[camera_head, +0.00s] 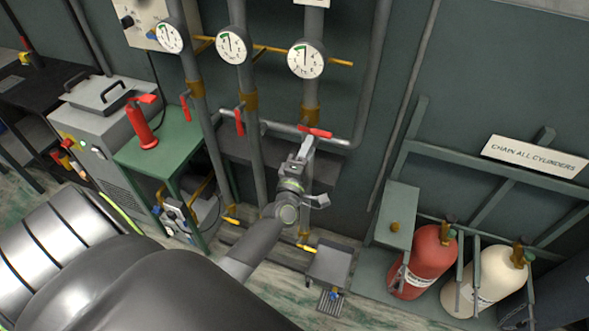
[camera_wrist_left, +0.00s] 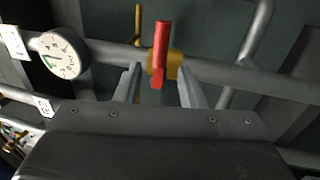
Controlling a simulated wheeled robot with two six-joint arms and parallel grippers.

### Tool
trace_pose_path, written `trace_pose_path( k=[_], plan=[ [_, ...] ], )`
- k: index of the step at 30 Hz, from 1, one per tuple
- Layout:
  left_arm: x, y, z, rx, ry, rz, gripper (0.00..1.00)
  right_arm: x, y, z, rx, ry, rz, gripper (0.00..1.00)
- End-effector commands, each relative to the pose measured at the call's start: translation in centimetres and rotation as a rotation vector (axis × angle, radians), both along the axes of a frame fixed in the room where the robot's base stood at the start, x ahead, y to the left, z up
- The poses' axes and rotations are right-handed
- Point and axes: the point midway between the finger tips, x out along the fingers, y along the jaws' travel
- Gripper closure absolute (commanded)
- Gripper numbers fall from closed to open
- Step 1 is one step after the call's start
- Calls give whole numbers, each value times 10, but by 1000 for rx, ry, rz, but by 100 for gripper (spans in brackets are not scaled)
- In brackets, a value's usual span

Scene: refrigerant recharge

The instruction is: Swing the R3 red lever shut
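The red lever (camera_head: 315,131) on the rightmost of three gauge pipes lies crosswise to its pipe at a brass valve (camera_head: 311,115). I take it as the R3 lever; no label for it is readable. The lever (camera_wrist_left: 160,52) also shows in the left wrist view, crosswise to the pipe. My left gripper (camera_head: 303,146) is just below the lever in the head view. In the wrist view its fingers (camera_wrist_left: 160,84) are spread, with the lever's end between them and a gap on each side. My right gripper is not in view.
Two other red levers (camera_head: 239,122) (camera_head: 186,108) hang along the pipes to the left. Round gauges (camera_head: 305,59) sit above. A grey horizontal pipe (camera_head: 280,127) runs behind. A green table (camera_head: 170,147) stands left; red (camera_head: 428,260) and cream (camera_head: 490,280) cylinders stand right.

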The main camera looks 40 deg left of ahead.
Motion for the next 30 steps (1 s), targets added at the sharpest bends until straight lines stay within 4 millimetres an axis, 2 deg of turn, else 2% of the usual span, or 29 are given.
trace_pose_path(
  k=[1, 9, 15, 21, 30],
  plan=[
    [-12, -3, -7, -3, 1, 1, 64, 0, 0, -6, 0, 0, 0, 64],
    [-67, -16, -19, -3, 0, 1, 64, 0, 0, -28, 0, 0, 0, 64],
    [-94, -23, -23, -2, 0, 1, 64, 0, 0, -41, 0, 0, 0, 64],
    [-105, -26, -23, -1, 0, 0, 64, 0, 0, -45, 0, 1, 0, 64],
    [-105, -26, -21, -1, -1, 0, 64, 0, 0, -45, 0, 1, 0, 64]
  ],
)
